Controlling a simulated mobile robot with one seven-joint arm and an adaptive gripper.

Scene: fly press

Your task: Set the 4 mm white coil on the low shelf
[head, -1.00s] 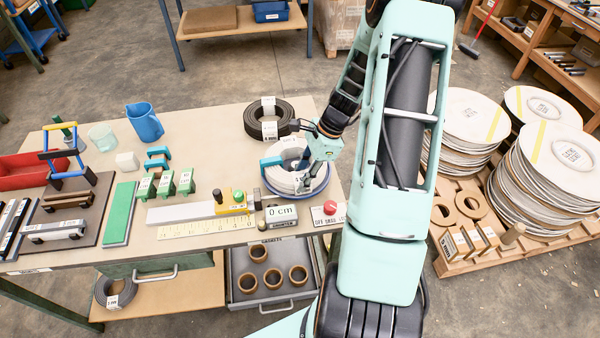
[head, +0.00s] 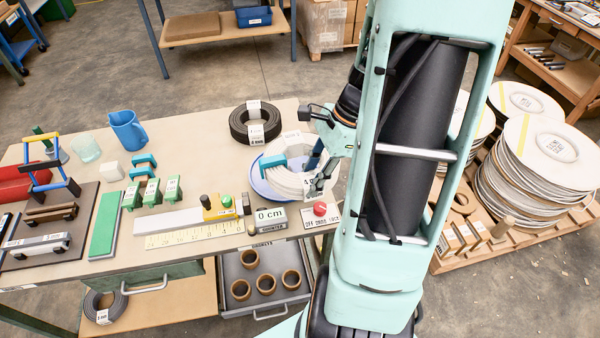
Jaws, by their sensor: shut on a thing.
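The white coil (head: 281,181) with its paper label is at the right end of the bench top, tilted, above a blue dish (head: 256,182) whose rim shows on its left. A teal piece (head: 272,163) sits over its left side. My gripper (head: 318,187) is shut on the coil's right side; my own arm and the fingers cover part of the ring there. Whether the coil still touches the dish I cannot tell. The low shelf (head: 180,303) is the wooden board under the bench at the left, with a grey coil (head: 104,306) on it.
A dark coil (head: 255,122) lies just behind the white one. A gauge block reading 0 cm (head: 270,218) and a red button (head: 320,209) stand in front. An open drawer (head: 262,276) with several brown rings juts out beside the low shelf. The shelf's middle is bare.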

